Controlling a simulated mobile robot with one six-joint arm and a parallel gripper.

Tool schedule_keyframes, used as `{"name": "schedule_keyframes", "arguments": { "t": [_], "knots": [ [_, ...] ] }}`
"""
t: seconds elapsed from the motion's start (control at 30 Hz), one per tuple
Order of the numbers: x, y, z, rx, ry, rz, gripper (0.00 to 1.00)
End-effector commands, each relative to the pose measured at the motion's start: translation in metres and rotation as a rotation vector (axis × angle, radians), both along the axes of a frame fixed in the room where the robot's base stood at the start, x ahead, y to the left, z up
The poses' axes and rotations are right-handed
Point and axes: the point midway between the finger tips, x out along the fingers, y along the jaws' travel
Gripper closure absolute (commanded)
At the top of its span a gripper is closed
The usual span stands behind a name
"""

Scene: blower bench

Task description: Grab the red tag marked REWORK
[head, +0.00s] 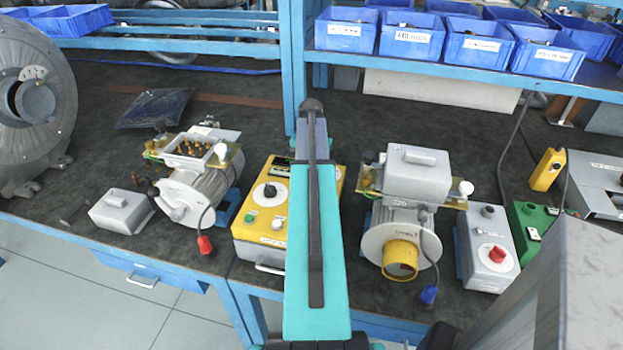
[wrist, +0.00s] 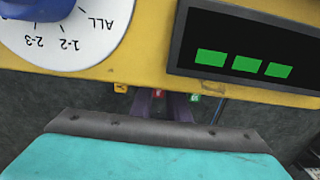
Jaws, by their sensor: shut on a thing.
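My gripper (wrist: 163,99) shows in the wrist view as two dark fingers beyond the grey edge of my teal link. A small red tag (wrist: 158,93) sits between the fingertips, just below the edge of the yellow control box (wrist: 130,68). The fingers are shut on it. Its lettering is too small to read. An orange tag (wrist: 120,88) is to its left and a green tag (wrist: 194,98) to its right, both outside the grip. In the head view my arm hides the gripper and tags; the yellow control box (head: 258,240) shows beside the arm.
The box has a dial and a dark display (wrist: 245,55). Motors (head: 185,195) (head: 400,235) stand on both sides of my arm. A grey box with a red knob (head: 490,255) is at right. Blue bins (head: 410,40) line a shelf behind, with a blue post (head: 292,60).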

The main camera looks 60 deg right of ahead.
Motion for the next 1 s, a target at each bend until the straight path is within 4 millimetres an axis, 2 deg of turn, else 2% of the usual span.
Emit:
{"name": "schedule_keyframes", "arguments": {
  "t": [0.27,0.47,1.0],
  "knots": [
    [0.0,0.0,0.002,0.0,0.0,0.0,1.0],
    [0.001,-0.001,0.014,-0.002,-0.002,0.0,1.0],
    [0.001,-0.001,0.08,-0.001,0.0,0.0,1.0]
  ]
}}
